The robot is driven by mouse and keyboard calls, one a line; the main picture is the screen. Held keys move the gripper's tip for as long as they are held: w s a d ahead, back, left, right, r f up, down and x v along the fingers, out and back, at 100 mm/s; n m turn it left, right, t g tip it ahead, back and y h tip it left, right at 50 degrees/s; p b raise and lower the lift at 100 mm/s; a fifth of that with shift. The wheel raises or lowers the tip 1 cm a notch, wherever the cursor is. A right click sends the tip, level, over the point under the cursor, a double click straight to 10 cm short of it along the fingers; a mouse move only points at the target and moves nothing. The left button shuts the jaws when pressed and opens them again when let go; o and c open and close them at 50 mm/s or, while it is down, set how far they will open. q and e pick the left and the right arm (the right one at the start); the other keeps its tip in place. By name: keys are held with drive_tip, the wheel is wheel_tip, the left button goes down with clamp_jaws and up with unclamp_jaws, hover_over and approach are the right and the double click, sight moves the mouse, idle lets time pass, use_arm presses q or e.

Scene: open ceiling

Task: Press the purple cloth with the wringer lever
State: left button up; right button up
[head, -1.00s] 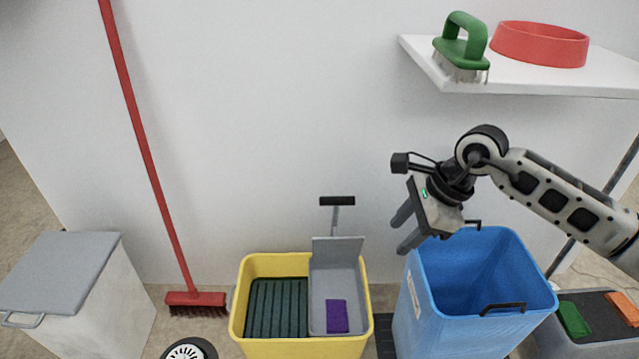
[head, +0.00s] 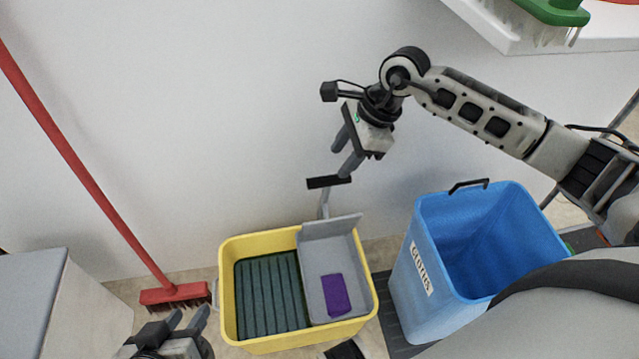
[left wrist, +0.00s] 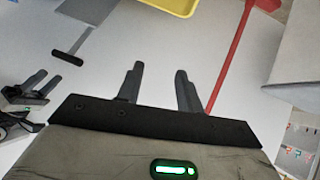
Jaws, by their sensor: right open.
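The purple cloth (head: 335,295) lies flat in the grey wringer tray (head: 318,258) on the right side of the yellow bucket (head: 224,290). The wringer lever (head: 323,205) stands upright behind the tray, topped by a black crossbar handle (head: 322,183). My right gripper (head: 342,158) is open just above the handle, fingers pointing down-left; the lower fingertip appears close to the handle, contact unclear. The handle also shows in the left wrist view (left wrist: 68,60). My left gripper (head: 188,318) is open and empty, low in front-left of the bucket; its fingers show in the left wrist view (left wrist: 159,72).
A blue bin (head: 405,280) with a white label stands right of the bucket. A red broom (head: 172,294) leans on the wall at left, beside a grey-lidded box (head: 30,290). A white shelf (head: 490,30) with a green brush (head: 550,10) is at upper right.

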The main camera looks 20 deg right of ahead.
sight(321, 187)
drive_tip(key=b+x, duration=0.2)
drive_tip(key=x, duration=0.8)
drive_tip(key=shift+a+f, duration=0.1)
drive_tip(key=shift+f, duration=0.2)
drive_tip(key=shift+w+a+f, duration=0.1)
drive_tip(key=shift+f, duration=0.05)
drive_tip(key=c, duration=0.3)
clamp_jaws()
use_arm(q)
drive_tip(key=shift+w+d+r+t+h, duration=0.15)
drive_tip(key=shift+d+r+t+h, duration=0.15)
drive_tip(key=shift+d+t, duration=0.1)
